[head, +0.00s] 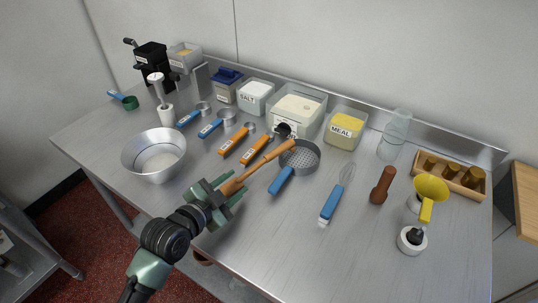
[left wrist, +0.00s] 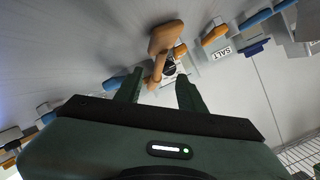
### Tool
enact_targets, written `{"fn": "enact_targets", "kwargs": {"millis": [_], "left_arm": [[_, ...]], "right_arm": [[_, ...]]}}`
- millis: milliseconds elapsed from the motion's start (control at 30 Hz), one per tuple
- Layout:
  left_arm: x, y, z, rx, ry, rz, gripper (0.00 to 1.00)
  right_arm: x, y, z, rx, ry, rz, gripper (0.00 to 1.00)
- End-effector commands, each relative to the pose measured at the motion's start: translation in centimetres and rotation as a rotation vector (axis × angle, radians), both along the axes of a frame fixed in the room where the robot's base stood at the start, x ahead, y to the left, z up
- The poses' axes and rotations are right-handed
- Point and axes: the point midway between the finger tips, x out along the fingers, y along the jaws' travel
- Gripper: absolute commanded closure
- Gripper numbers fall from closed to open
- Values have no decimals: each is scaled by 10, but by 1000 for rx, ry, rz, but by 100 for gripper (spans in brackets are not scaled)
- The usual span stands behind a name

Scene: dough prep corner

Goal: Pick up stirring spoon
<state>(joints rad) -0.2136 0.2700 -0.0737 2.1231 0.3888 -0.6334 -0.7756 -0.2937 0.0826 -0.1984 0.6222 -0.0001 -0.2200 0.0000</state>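The wooden stirring spoon (head: 262,164) lies diagonally across the front middle of the steel table in the head view. Its far end reaches the rim of the grey sieve. My left gripper (head: 229,190) is at its near end, with the fingers spread on either side of it. In the left wrist view my left gripper (left wrist: 160,84) shows its two fingers apart. The brown wooden spoon (left wrist: 164,42) shows beyond and between the fingertips, with no clear contact on either finger. My right gripper is in neither view.
A metal bowl (head: 154,158) stands left of the gripper. Orange-handled scoops (head: 257,149) and the sieve (head: 300,157) lie close to the spoon. A blue-handled whisk (head: 331,205) lies to the right. Labelled tubs line the back.

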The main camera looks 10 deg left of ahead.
Motion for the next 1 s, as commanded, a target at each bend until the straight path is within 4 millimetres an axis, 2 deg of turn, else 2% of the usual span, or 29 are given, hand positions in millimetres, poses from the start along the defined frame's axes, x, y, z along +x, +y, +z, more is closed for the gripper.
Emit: {"fn": "enact_targets", "kwargs": {"millis": [200,433,600,933,967,1000], "left_arm": [[19,-9,-5,-17,0,5,61],[44,-18,-12,-17,2,5,61],[63,-24,-21,-15,1,3,61],[69,-25,-25,-12,-1,3,61],[69,-26,-25,-12,-1,3,66],[69,-25,-25,-12,0,4,77]], "right_arm": [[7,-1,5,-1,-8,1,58],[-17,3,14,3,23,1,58],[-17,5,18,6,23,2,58],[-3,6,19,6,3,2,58],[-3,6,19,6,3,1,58],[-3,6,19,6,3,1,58]]}}
